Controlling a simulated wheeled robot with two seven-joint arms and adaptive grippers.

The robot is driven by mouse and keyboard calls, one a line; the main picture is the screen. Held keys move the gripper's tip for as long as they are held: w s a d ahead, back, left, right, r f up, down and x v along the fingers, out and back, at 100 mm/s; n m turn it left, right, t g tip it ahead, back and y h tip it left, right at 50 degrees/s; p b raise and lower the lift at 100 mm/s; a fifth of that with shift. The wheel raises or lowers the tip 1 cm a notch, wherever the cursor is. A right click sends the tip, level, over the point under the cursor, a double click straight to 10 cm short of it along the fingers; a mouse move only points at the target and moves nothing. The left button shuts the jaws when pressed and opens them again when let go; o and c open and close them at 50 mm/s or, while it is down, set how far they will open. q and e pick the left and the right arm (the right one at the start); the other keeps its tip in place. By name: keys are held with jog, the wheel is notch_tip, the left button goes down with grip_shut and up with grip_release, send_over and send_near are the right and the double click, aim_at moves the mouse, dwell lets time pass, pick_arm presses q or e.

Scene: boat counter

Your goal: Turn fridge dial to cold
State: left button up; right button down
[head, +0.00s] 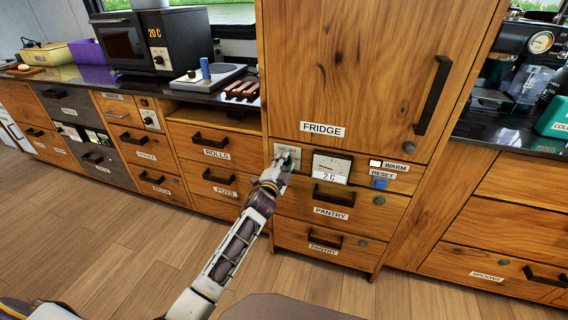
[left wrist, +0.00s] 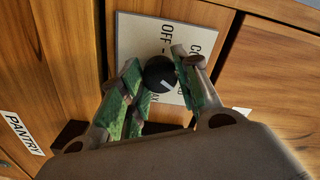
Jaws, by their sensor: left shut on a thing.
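The fridge dial is a round black knob (left wrist: 158,72) with a white pointer mark, on a pale plate (left wrist: 138,40) that also shows in the head view (head: 292,151). The plate's lettering includes "OFF"; the fingers and knob cover other words. My left gripper (left wrist: 162,84) has its green-padded fingers on either side of the knob and is shut on it. In the head view this gripper (head: 281,164) hides the knob. The gauge (head: 332,166) to the right reads "2 C". My right gripper is not in view.
The wooden fridge door (head: 365,60) is closed above the dial. A lit "WARM" lamp (head: 376,164) and a blue reset button (head: 380,183) sit right of the gauge. Closed pantry drawers (head: 335,204) with protruding handles lie below. The wooden floor (head: 120,250) is clear.

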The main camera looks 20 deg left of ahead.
pick_arm(q)
jog(key=shift+f, duration=0.1)
jog(key=o, duration=1)
jog(key=shift+o, duration=0.3)
jog(key=shift+s, duration=0.15)
jog(key=s, duration=1.1)
jog(key=shift+s+a, duration=0.25)
jog(key=shift+s, duration=0.1)
